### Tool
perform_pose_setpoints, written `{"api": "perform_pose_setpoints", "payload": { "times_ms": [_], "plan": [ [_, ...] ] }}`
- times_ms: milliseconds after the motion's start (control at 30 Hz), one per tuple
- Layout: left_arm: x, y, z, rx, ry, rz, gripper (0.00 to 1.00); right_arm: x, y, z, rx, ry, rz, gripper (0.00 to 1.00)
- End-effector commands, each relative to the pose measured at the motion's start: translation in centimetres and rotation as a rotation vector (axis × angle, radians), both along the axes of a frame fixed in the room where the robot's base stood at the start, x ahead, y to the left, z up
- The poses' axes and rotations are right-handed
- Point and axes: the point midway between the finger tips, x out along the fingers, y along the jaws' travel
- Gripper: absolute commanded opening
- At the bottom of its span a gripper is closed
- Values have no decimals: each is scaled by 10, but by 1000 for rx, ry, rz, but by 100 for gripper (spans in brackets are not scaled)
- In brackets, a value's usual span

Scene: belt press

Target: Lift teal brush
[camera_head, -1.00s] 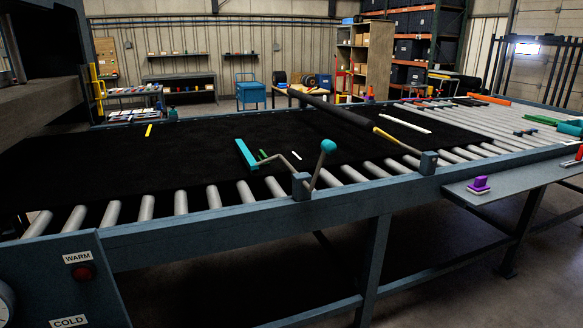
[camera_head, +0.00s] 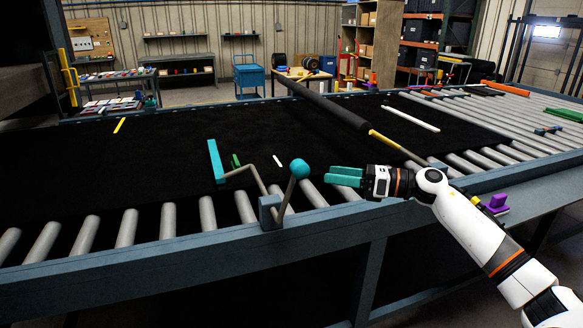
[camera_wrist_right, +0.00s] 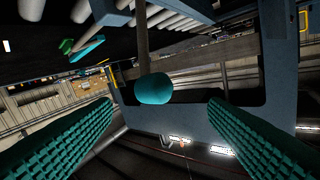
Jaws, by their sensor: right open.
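The teal brush (camera_head: 215,161) is a flat teal bar on the black belt (camera_head: 110,165). A bent metal rod joins it to a lever with a round teal knob (camera_head: 300,168), pivoting on a blue block (camera_head: 270,212) on the frame rail. The knob end of the lever points up. My right gripper (camera_head: 346,176) has teal fingers and is open and empty, to the right of the knob and apart from it. In the right wrist view the knob (camera_wrist_right: 155,88) appears ahead, between the two open fingers (camera_wrist_right: 160,108). My left gripper is out of view.
A long black roller (camera_head: 325,105) with a yellow-ended handle (camera_head: 385,142) lies across the belt behind my right gripper. Metal rollers (camera_head: 207,213) line the near edge. A purple handle (camera_head: 494,203) sits on the right side shelf. A green piece (camera_head: 236,161) lies beside the brush.

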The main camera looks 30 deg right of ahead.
Motion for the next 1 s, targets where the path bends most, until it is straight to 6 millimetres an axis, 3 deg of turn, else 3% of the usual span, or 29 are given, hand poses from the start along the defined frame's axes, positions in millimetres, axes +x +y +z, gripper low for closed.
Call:
{"api": "perform_pose_setpoints", "payload": {
  "times_ms": [167, 533, 700, 1000],
  "plan": [
    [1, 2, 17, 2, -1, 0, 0, 21, 18, 6, 6, -2, 0, 68],
    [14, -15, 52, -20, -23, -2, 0, 74, 63, 4, 12, 3, -4, 68],
    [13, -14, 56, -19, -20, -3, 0, 84, 72, 1, 10, 2, -5, 68],
    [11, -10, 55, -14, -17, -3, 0, 86, 74, -1, 8, 5, -5, 68]
  ]
}}
